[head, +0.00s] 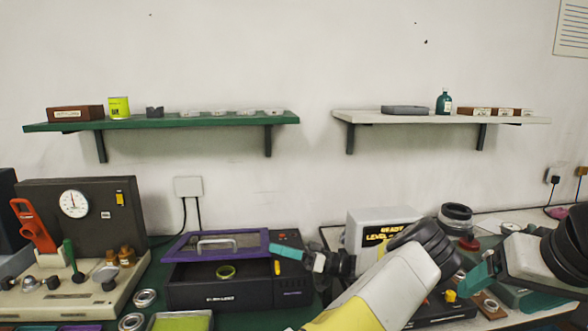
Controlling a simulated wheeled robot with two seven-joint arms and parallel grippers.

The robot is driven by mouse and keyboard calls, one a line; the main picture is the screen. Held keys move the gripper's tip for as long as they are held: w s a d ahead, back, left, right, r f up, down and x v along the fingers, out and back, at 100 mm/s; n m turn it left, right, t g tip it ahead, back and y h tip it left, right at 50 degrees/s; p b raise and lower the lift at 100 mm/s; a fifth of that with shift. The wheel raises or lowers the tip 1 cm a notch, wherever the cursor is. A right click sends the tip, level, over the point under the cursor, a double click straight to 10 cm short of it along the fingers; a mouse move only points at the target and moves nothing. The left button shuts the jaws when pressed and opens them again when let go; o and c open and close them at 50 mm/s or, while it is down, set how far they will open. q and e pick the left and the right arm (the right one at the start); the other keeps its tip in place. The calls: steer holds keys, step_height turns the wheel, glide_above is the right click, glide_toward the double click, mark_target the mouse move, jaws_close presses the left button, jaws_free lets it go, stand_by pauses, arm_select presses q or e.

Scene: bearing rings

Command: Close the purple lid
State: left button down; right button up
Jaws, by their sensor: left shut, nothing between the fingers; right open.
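The purple lid (177,243) has a purple frame, a dark panel and a pale handle (217,243). It stands open, tilted up at the back of a black box (205,297). My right gripper (480,276) is open and empty at the right, far from the lid, over the bench's right side.
A grey machine with a dial (74,204) and levers stands at the left. A grey box with a lit display (378,222) stands right of the black box. Metal rings (145,298) and a green tray (181,322) lie at the front. Two wall shelves (190,121) hang above.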

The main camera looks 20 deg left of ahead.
arm_select(q)
steer(key=r, duration=0.3)
steer(key=shift+w+a+r, duration=0.25)
steer(key=shift+w+r, duration=0.15)
steer(key=v, duration=1)
steer(key=shift+w+a, duration=0.1)
steer(key=shift+w, duration=0.1)
steer(key=s+a+r+m+t+h, duration=0.1)
steer(key=s+a+m+h, duration=0.5)
steer(key=s+h, duration=0.5)
steer(key=s+d+r+m+t+h, duration=0.8)
steer(key=s+d+r+t+h, duration=0.1)
steer(key=s+d+r+h, duration=0.15)
step_height(320, 180, up, 3)
steer(key=n+g+y, duration=0.4)
steer(key=n+g, duration=0.1)
steer(key=n, duration=1.5)
glide_above(176, 257)
steer(key=w+d, duration=0.3)
steer(key=x, duration=1.1)
steer(key=shift+w+d+f, duration=0.2)
steer(key=shift+d+f, duration=0.05)
steer(key=shift+f, duration=0.1)
steer(key=shift+s+f, duration=0.1)
steer(key=shift+f, duration=0.5)
